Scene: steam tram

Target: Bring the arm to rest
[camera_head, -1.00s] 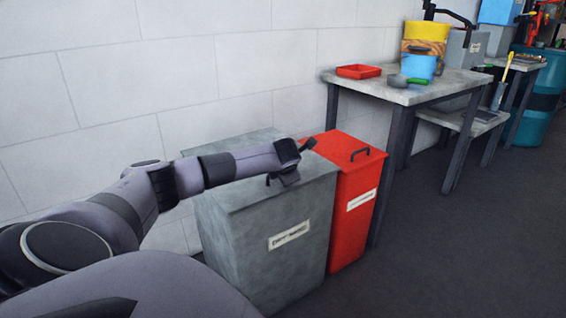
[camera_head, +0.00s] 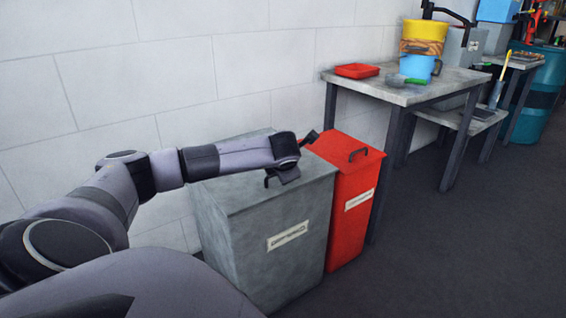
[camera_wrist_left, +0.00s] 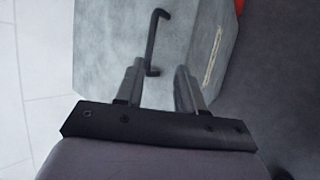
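My left arm comes in from the left. Its gripper (camera_head: 297,157) hangs over the lid of the grey bin (camera_head: 293,263). In the left wrist view the two fingers of the gripper (camera_wrist_left: 158,82) stand apart with nothing between them. The bin's dark bent handle (camera_wrist_left: 153,42) lies beyond the fingertips, over the grey lid (camera_wrist_left: 105,40). I see no grip on the handle. In the head view the gripper hides part of the lid. My right gripper is in neither view.
A red bin (camera_head: 350,230) with a dark handle stands right beside the grey one. Behind is a table (camera_head: 440,84) with a red tray (camera_head: 357,71) and a yellow and blue bucket (camera_head: 421,66). A pale block wall (camera_head: 120,70) is close at left. The dark floor (camera_head: 470,240) at right is clear.

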